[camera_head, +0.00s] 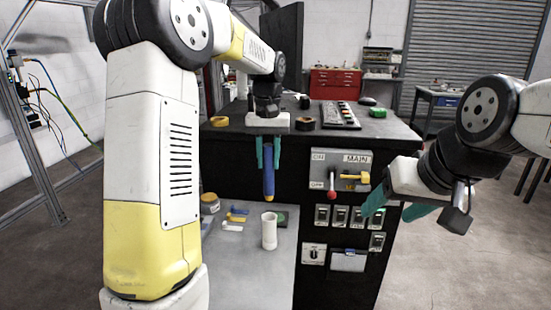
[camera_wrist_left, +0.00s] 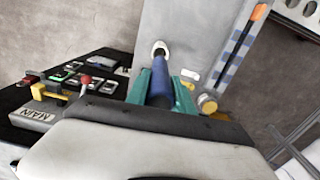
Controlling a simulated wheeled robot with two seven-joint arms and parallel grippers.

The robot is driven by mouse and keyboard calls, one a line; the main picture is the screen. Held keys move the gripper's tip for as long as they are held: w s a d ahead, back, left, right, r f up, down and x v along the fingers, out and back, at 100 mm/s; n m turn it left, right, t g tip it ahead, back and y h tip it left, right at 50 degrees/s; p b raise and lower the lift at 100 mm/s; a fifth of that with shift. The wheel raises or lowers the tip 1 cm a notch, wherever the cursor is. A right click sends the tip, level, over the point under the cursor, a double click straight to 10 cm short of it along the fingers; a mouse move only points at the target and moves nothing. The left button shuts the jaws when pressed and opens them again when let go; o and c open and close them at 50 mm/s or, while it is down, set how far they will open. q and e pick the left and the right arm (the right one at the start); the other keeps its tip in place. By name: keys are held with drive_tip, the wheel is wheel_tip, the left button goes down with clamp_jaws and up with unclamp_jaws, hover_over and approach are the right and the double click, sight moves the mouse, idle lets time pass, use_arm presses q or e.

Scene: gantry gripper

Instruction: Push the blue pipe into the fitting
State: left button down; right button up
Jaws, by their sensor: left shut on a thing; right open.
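The blue pipe (camera_head: 268,184) hangs upright between the teal fingers of my left gripper (camera_head: 268,155), which is shut on it. Its lower end has an orange-brown tip. The pipe also shows in the left wrist view (camera_wrist_left: 161,84), between the fingers. The white fitting (camera_head: 269,231) stands upright on the grey lower surface, below the pipe and apart from it. In the left wrist view the fitting's rim (camera_wrist_left: 160,48) shows just beyond the pipe's end. My right gripper (camera_head: 395,208) is open and empty, in front of the switch panel at the right.
The grey surface (camera_head: 240,270) also holds a small jar (camera_head: 210,203) and several small coloured pieces. A black cabinet (camera_head: 345,275) with a red-knobbed lever (camera_head: 332,192), a yellow handle and switches stands close on the right. Its top carries a tape roll (camera_head: 305,123) and a keypad.

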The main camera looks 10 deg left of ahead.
use_arm(q)
hover_over(269, 200)
drive_tip(key=w, duration=0.1)
drive_tip(key=shift+a+f, duration=0.1)
drive_tip(key=shift+f, duration=8.35)
drive_tip(key=c, duration=1)
unclamp_jaws()
drive_tip(key=shift+r, duration=3.9)
